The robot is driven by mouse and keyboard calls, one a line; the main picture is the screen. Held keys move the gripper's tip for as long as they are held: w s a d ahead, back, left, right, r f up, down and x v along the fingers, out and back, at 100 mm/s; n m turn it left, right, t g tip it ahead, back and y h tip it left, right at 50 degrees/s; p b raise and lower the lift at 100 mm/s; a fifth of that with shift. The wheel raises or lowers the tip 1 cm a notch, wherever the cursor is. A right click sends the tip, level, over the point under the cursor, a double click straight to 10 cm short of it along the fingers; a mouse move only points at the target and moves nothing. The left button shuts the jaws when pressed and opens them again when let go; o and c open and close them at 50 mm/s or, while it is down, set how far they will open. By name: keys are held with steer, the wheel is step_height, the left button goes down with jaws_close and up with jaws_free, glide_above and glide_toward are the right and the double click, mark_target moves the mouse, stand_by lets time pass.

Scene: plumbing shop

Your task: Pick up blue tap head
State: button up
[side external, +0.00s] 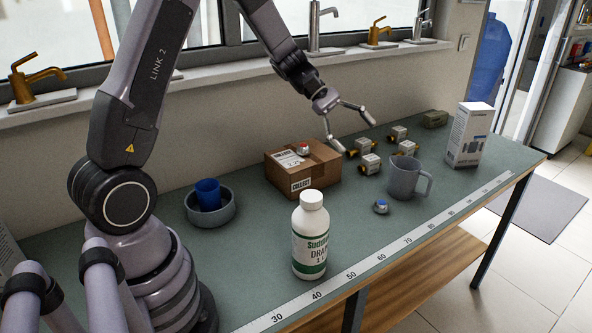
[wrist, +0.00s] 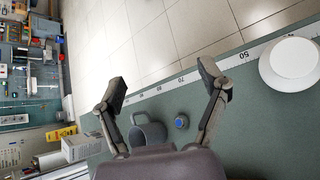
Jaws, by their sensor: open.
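The blue tap head (side external: 381,206) is small, with a blue top and a grey base. It lies on the green bench between the white bottle and the grey mug, near the ruler strip. In the wrist view the blue tap head (wrist: 181,122) shows between my fingers, close to the right one and below the tips. My gripper (side external: 356,136) is open and empty in the side view, raised above the bench behind the tap head. Its spread fingers also show in the wrist view (wrist: 163,80). A tap head with a red top (side external: 303,149) sits on the cardboard box.
A grey mug (side external: 405,178) stands right of the blue tap head, and a white bottle (side external: 311,240) stands to its left. The cardboard box (side external: 327,165) and several brass-ended valves (side external: 370,163) lie behind. A grey bowl (side external: 222,213) holds a blue cup (side external: 207,192).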

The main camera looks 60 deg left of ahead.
steer(key=w+a+f+n+t, duration=0.2)
steer(key=w+a+f+n, duration=0.2)
steer(key=f, duration=0.3)
steer(key=w+a+f+n+t, duration=0.2)
steer(key=w+a+f+n, duration=0.2)
steer(key=f, duration=0.3)
steer(key=n+t+y, duration=0.2)
steer(key=n+t, duration=0.1)
steer(key=n, duration=0.3)
glide_toward(381, 202)
steer(key=v, duration=0.3)
steer(key=shift+s+r, duration=0.15)
steer(key=shift+w+f, duration=0.2)
steer(key=shift+f, duration=0.15)
steer(key=x, duration=1.3)
steer(key=shift+d, duration=0.15)
steer(key=c, duration=1.2)
steer(key=shift+c, duration=0.2)
steer(key=shift+r, duration=0.15)
